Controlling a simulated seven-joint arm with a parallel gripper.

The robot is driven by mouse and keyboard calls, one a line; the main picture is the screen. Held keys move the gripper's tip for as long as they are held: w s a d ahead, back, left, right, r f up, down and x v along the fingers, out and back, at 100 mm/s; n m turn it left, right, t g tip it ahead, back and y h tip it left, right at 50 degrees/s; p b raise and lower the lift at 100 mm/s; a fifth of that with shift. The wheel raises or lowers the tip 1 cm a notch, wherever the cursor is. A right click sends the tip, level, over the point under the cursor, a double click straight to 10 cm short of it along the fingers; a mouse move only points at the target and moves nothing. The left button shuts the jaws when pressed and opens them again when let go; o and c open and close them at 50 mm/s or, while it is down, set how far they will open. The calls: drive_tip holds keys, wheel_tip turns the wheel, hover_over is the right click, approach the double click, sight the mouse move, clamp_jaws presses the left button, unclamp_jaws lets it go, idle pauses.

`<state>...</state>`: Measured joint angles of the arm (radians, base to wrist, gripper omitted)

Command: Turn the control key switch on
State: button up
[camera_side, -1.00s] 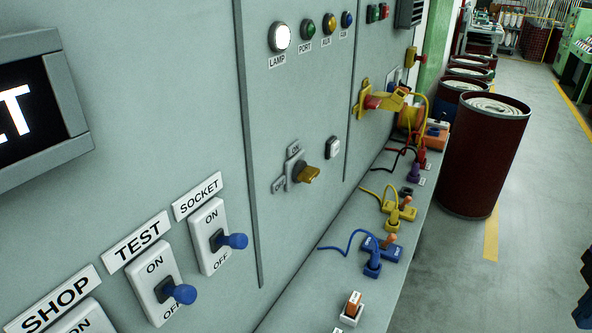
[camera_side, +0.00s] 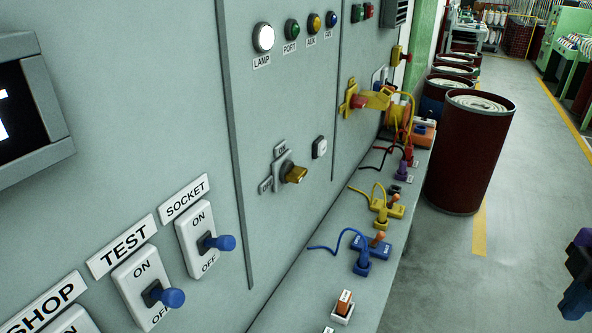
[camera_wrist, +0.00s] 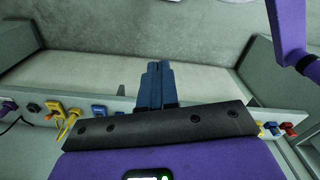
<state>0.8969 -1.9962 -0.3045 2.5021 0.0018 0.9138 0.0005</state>
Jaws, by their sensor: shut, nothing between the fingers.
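The control key switch (camera_side: 293,173) is a yellow key-like knob on a small grey plate on the grey panel. An ON label sits above it and an OFF label to its lower left. The knob sticks out to the right; I cannot tell its exact setting. My gripper (camera_wrist: 158,72) shows in the wrist view with its blue fingers together and nothing between them. In the side view, a purple and blue part of my arm's end shows at the right edge, well apart from the switch. The switch does not clearly show in the wrist view.
Blue-handled TEST (camera_side: 172,297) and SOCKET (camera_side: 225,242) switches are at lower left. A lit white lamp (camera_side: 263,37) is above. A ledge (camera_side: 303,290) carries blue (camera_side: 368,250) and yellow (camera_side: 382,212) plugs with cables.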

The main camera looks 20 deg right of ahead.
drive_tip(key=o, duration=0.5)
drive_tip(key=shift+a, duration=0.1)
drive_tip(key=o, duration=0.5)
drive_tip(key=shift+w+a+f, duration=0.1)
drive_tip(key=shift+w+a, duration=0.1)
drive_tip(key=shift+a, duration=0.1)
drive_tip(key=shift+o, duration=1.1)
drive_tip(key=w+a+t+y, duration=0.2)
drive_tip(key=w+a+y, duration=0.2)
drive_tip(key=a, duration=0.4)
drive_tip(key=shift+w+a+f+m, duration=0.25)
drive_tip(key=shift+w+a+m, duration=0.15)
drive_tip(key=shift+w, duration=0.3)
drive_tip(key=m+t+y, duration=0.3)
drive_tip(key=t+y, duration=0.5)
drive_tip(key=t, duration=0.3)
approach(303, 174)
drive_tip(key=x, duration=0.9)
drive_tip(key=shift+w+a, duration=0.2)
drive_tip(key=shift+w, duration=0.05)
drive_tip(key=c, duration=1.1)
